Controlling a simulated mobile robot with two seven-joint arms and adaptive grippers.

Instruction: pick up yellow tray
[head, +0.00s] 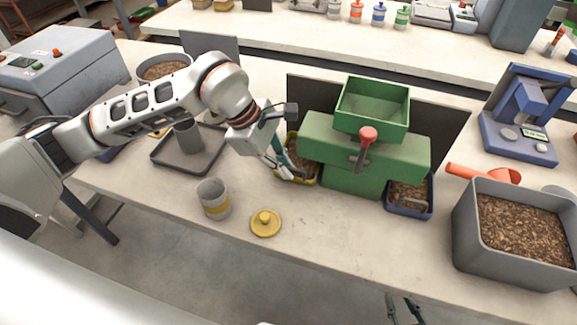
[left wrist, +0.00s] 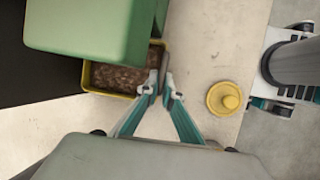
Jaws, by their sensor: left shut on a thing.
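The yellow tray (head: 313,183) holds brown pellets and stands on the table at the left end of the green bagger, partly under its body. It also shows in the left wrist view (left wrist: 108,94), where the green body covers part of it. My left gripper (head: 289,174) is shut on the tray's near-side wall; its fingers (left wrist: 162,88) straddle that wall in the wrist view. The tray appears to rest on the table. My right gripper (head: 400,303) is at the bottom edge of the head view, its fingers apart and empty, away from the table items.
The green bagger (head: 365,150) with a red-knobbed lever stands beside the tray. A blue tray (head: 431,205) of pellets is at its right end. A yellow lid (head: 265,224) and a grey can (head: 213,198) stand near the front edge. A grey bin (head: 480,250) is at right.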

